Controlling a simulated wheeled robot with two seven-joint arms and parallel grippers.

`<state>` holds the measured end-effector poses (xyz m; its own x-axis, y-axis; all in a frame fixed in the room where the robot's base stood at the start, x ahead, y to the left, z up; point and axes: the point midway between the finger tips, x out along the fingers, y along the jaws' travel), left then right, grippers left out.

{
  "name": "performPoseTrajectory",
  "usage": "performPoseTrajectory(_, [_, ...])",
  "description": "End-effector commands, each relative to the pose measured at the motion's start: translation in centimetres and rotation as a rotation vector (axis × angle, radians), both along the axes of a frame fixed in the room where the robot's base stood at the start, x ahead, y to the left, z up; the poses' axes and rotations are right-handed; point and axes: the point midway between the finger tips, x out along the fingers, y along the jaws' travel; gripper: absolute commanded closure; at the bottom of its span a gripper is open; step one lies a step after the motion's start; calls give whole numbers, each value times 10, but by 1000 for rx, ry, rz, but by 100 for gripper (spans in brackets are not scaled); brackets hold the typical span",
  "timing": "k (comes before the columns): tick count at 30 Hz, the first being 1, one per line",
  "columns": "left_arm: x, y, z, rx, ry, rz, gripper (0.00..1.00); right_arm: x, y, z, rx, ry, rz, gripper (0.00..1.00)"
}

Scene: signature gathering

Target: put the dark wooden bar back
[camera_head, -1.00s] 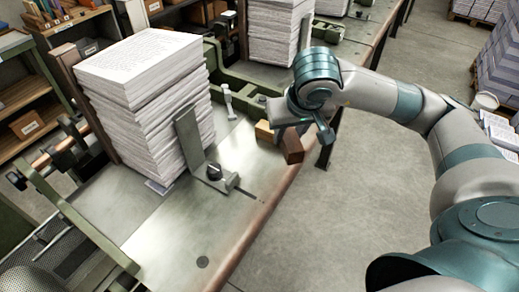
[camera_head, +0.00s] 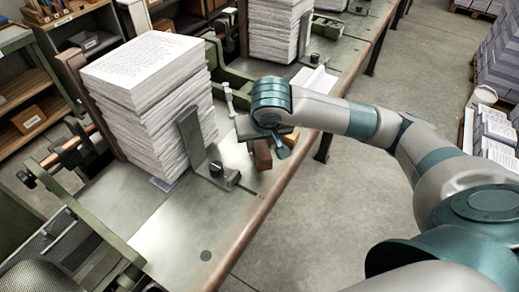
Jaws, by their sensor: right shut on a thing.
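The dark wooden bar (camera_head: 262,154) hangs from my right gripper (camera_head: 267,138), whose jaws are shut on it. My gripper's wrist hides the bar's upper part. The bar is above or on the metal bench top, just right of the angled metal stop (camera_head: 194,140); I cannot tell whether it touches the bench. A tall stack of printed sheets (camera_head: 160,120) stands to the left, behind the stop. My left gripper is not in view.
A green metal frame (camera_head: 228,75) and more paper stacks (camera_head: 278,32) are at the back. The bench's wooden front edge (camera_head: 255,212) runs diagonally, with open floor to its right. The near bench top is clear. Wooden shelves (camera_head: 28,85) stand at the left.

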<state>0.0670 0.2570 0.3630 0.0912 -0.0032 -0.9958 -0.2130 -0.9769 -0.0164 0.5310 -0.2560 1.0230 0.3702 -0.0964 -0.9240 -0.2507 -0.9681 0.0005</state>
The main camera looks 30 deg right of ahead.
Motion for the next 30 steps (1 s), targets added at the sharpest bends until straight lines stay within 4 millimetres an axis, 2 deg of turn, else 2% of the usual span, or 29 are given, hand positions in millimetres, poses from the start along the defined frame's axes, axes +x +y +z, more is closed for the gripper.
performPoseTrajectory(6, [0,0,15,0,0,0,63,-1,0,-20,1,3,-1,91])
performPoseTrajectory(10, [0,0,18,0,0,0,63,0,0,-30,1,1,-1,91])
performPoseTrajectory(26, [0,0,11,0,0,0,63,0,0,-37,-1,-2,0,91])
performPoseTrajectory(27, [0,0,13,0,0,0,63,0,0,-35,0,-1,0,59])
performPoseTrajectory(28, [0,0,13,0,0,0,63,0,0,-35,0,-1,0,52])
performPoseTrajectory(30, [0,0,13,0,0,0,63,0,0,-35,0,-1,0,50])
